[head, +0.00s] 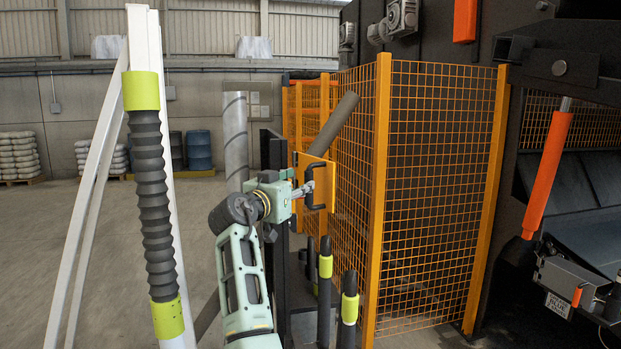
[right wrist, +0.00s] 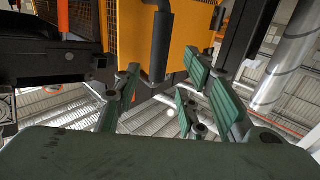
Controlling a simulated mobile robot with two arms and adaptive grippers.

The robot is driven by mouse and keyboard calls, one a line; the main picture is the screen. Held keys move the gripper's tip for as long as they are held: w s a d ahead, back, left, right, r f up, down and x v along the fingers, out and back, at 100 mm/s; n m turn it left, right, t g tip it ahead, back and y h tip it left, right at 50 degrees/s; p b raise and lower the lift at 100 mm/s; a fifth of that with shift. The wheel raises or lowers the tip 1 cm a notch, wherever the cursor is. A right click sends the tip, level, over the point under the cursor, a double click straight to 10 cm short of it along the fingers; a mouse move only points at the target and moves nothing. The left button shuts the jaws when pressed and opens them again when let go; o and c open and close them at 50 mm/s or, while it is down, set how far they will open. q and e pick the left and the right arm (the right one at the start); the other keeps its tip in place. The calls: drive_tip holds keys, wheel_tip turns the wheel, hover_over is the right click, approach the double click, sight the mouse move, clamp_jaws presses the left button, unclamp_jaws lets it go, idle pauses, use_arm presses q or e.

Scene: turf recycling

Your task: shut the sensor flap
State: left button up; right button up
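The sensor flap (head: 323,184) is an orange panel with a dark bar handle (head: 309,187), upright beside a dark post in the head view. I cannot tell how far it stands open. In the right wrist view the orange flap (right wrist: 186,38) fills the top middle, with its dark handle (right wrist: 160,45) in front. My right gripper (head: 304,189) is at the handle side of the flap. In the right wrist view its fingers (right wrist: 162,84) are spread wide, with the handle's end between or just beyond the tips; contact cannot be told. My left gripper is out of view.
An orange mesh fence (head: 440,190) stands right of the flap. A dark cabinet (head: 272,150) and a metal pipe (head: 235,140) stand behind my arm. Dark posts with yellow-green bands (head: 325,265) rise close below the flap. Open floor lies at the left.

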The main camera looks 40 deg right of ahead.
drive_tip(key=p+x, duration=0.1)
drive_tip(key=x, duration=0.2)
drive_tip(key=p+x, duration=0.1)
drive_tip(key=x, duration=0.2)
drive_tip(key=shift+d+f, duration=0.2)
drive_tip(key=shift+d, duration=0.05)
drive_tip(key=shift+a, duration=0.1)
drive_tip(key=shift+c, duration=1.4)
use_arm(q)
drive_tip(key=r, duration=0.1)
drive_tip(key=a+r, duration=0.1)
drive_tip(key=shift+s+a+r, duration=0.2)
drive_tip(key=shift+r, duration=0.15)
use_arm(e)
clamp_jaws()
